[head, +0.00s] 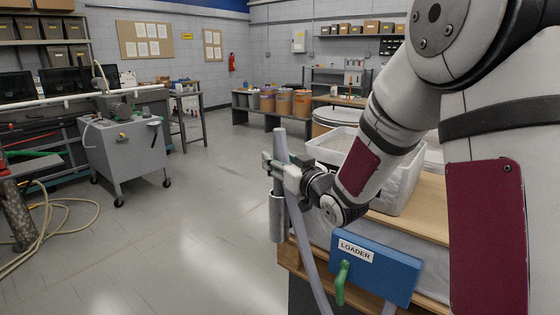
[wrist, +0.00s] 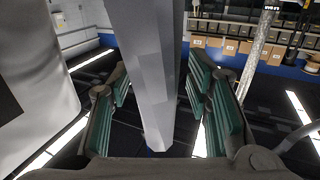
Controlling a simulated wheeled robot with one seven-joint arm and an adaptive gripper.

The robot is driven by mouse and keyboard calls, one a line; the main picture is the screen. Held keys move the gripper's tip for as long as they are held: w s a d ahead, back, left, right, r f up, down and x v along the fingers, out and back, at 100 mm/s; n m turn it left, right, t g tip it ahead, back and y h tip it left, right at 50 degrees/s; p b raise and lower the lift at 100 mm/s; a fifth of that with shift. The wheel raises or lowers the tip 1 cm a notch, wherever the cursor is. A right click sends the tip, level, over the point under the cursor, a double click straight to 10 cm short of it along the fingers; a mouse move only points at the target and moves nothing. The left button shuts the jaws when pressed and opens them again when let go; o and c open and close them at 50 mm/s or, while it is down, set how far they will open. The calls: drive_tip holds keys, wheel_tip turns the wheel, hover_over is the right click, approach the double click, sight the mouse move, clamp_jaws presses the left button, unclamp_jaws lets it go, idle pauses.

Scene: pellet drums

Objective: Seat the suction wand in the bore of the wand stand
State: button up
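The suction wand (head: 278,218) is a grey metal tube hanging about upright below my gripper (head: 280,170). A pale grey hose (head: 308,245) runs from above the jaws, past them, and down to the bottom of the picture. In the wrist view the hose (wrist: 148,70) crosses in front of the teal-padded fingers (wrist: 160,100) and hides what lies between them. My gripper appears shut on the wand, in the air left of the wooden bench. I cannot make out the wand stand or its bore in either view.
A blue LOADER box (head: 375,268) with a green lever (head: 342,282) is on the front of the wooden bench (head: 425,215). A white pellet-filled bin (head: 405,185) stands there. A grey wheeled cart (head: 120,155) and a floor hose (head: 60,210) are left. The middle floor is clear.

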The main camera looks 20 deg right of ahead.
drive_tip(key=shift+r, duration=0.15)
drive_tip(key=shift+s+d, duration=0.1)
drive_tip(key=shift+s, duration=0.15)
drive_tip(key=s+d+r+m+g+h+p, duration=0.1)
drive_tip(key=s+d+g+h+p, duration=0.15)
drive_tip(key=s, duration=0.75)
drive_tip(key=s+d+r+m+g+h+p, duration=0.1)
drive_tip(key=s+d+g+h, duration=0.2)
drive_tip(key=s, duration=0.8)
drive_tip(key=s+a+g, duration=0.2)
drive_tip(key=s+g, duration=0.1)
drive_tip(key=s, duration=0.7)
drive_tip(key=s+a+g+y, duration=0.1)
drive_tip(key=s+a+g, duration=0.2)
drive_tip(key=s, duration=0.6)
drive_tip(key=shift+s+a+f+m+g, duration=0.3)
drive_tip(key=shift+s+f+m+g, duration=0.15)
drive_tip(key=shift+g, duration=0.1)
drive_tip(key=shift+d, duration=0.1)
